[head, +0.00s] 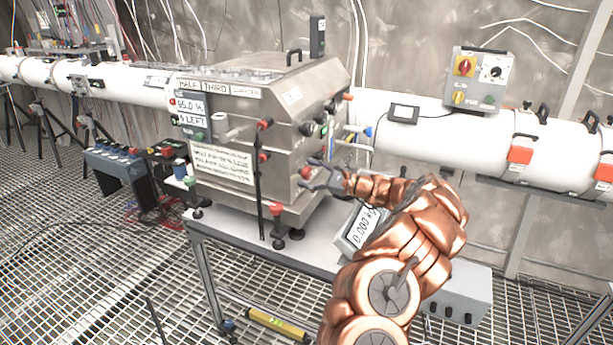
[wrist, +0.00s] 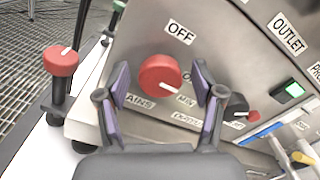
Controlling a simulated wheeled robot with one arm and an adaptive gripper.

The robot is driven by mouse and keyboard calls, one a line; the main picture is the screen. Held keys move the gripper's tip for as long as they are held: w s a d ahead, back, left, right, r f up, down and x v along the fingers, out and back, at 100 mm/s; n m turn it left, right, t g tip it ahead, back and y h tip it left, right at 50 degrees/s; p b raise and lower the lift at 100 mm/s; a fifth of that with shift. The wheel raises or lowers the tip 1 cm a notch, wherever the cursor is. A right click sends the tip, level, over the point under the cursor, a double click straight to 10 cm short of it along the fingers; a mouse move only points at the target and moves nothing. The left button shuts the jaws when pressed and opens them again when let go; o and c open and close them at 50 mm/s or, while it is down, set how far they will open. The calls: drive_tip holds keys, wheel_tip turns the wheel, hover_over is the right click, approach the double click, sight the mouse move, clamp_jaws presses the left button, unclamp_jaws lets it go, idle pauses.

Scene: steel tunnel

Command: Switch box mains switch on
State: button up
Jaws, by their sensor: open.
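The switch box (head: 290,120) is a steel cabinet on a table. In the wrist view a red round knob (wrist: 158,75) with a white pointer mark sits on its panel (wrist: 225,50). An OFF label (wrist: 180,32) is above it and a partly hidden label ending in "AINS" (wrist: 138,101) is below. The white mark points right and slightly down. My gripper (wrist: 161,82) is open, with one purple-padded finger on each side of the knob. I cannot tell whether the fingers touch it. In the head view my gripper (head: 322,178) is at the box's right side face.
A small black and red knob (wrist: 236,106), a lit green switch (wrist: 290,92) and blue and yellow plugs (wrist: 262,132) are right of the gripper. A red-topped post (wrist: 61,62) stands at left.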

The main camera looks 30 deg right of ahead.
drive_tip(key=v, duration=1.2)
idle(0.4)
